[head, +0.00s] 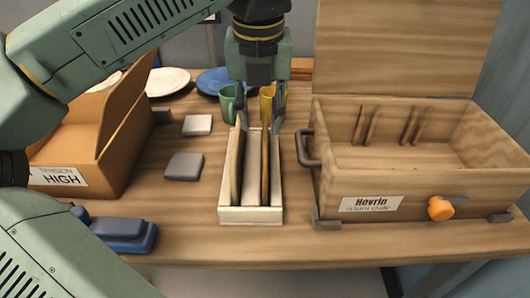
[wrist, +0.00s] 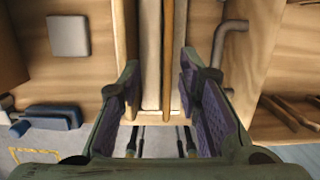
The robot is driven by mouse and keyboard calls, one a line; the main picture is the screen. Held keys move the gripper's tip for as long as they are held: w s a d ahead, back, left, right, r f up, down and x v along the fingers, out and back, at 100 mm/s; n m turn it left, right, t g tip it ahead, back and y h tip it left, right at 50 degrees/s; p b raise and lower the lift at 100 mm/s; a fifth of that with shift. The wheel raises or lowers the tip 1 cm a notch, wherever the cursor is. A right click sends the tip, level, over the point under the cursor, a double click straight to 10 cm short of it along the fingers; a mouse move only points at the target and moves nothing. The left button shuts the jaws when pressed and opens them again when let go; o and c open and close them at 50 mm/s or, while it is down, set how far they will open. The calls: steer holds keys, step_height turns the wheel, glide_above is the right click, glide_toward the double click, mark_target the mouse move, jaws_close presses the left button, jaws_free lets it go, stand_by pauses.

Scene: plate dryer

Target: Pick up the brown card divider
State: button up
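A pale wooden tray (head: 250,215) stands near the table's front edge. I cannot tell for sure which one is the task's brown card divider. My gripper (head: 259,122) points down over the tray's far part. In the wrist view its fingers (wrist: 160,68) are wide apart, with nothing gripped. The right divider lies between them in that view.
A wooden box (head: 400,190) with raised lid and side handle (head: 306,148) stands close right. A cardboard box (head: 110,130) is left. Green (head: 227,105) and yellow (head: 267,100) mugs stand behind the tray. Grey squares (head: 184,166) and a blue object (head: 125,235) lie left.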

mark_target(265, 135)
steer(key=f, duration=0.2)
steer(key=f+p, duration=0.1)
steer(key=d+f, duration=0.1)
steer(key=f, duration=0.1)
steer(key=shift+f, duration=0.35)
jaws_close()
stand_by(0.3)
